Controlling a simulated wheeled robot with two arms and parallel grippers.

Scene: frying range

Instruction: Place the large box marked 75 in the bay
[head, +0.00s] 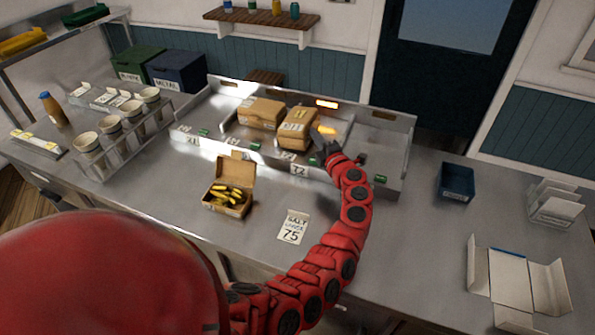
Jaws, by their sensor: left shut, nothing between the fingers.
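A card reading "SALT" and "75" (293,227) lies flat on the steel counter. A closed brown box (297,129) with a pale label sits in the divided metal bay unit (390,152). Another closed brown box (262,113) sits just left of it. I cannot read a 75 on either box. My left gripper (327,147) is shut and empty beside the right-hand box, at its right side; I cannot tell whether they touch. An open brown box (227,204) holding several yellow pieces stands on the counter in front of the bays. My right gripper is not in view.
A rack with several cups (112,124) stands at left, with green and dark blue bins (178,72) behind. A small blue tray (455,183), an unfolded carton (510,288) and a stack of white cartons (555,203) are at right.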

